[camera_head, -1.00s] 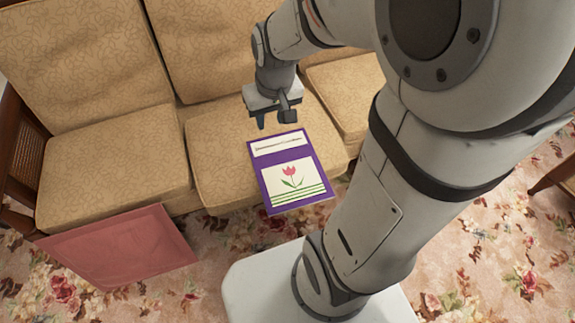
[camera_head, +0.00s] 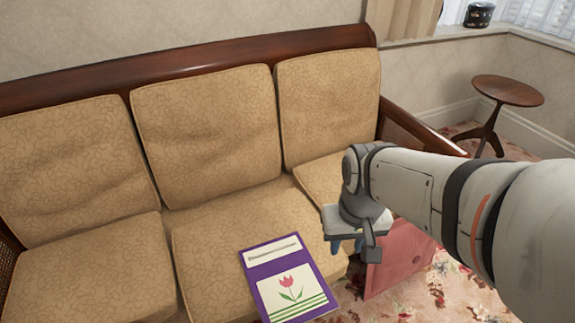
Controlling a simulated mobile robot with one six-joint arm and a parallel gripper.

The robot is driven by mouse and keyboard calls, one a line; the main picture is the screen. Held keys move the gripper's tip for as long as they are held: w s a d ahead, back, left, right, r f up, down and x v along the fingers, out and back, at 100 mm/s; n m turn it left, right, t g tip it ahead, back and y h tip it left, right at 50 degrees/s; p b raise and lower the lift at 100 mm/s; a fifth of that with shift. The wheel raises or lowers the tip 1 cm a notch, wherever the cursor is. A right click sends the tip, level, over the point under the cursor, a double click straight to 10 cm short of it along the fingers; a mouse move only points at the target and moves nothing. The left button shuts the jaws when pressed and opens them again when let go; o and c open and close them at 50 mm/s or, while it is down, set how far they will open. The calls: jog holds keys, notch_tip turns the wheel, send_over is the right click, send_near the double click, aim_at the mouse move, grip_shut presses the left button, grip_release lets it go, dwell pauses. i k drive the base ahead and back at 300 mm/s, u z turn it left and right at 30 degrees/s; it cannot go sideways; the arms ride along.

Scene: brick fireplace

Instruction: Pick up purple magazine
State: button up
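The purple magazine (camera_head: 288,277) lies on the seat of the sofa's middle section. It has a white title strip and a pink tulip picture, and its near end reaches toward the front edge of the seat. My gripper (camera_head: 347,246) is to the right of the magazine and apart from it, with its fingers pointing down. The two fingertips show apart with nothing between them, partly hidden by the gripper's own body.
The tan sofa (camera_head: 215,235) has a wooden back rail and arm. A pinkish-red panel (camera_head: 402,257) stands at the sofa's front right, partly behind my gripper. A round wooden side table (camera_head: 508,91) stands at the back right. Flowered carpet (camera_head: 440,292) lies in front.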

aim_at(285, 282)
jog(key=z, duration=0.35)
jog(key=k, duration=2.1)
jog(key=u, duration=0.85)
jog(key=i, duration=1.5)
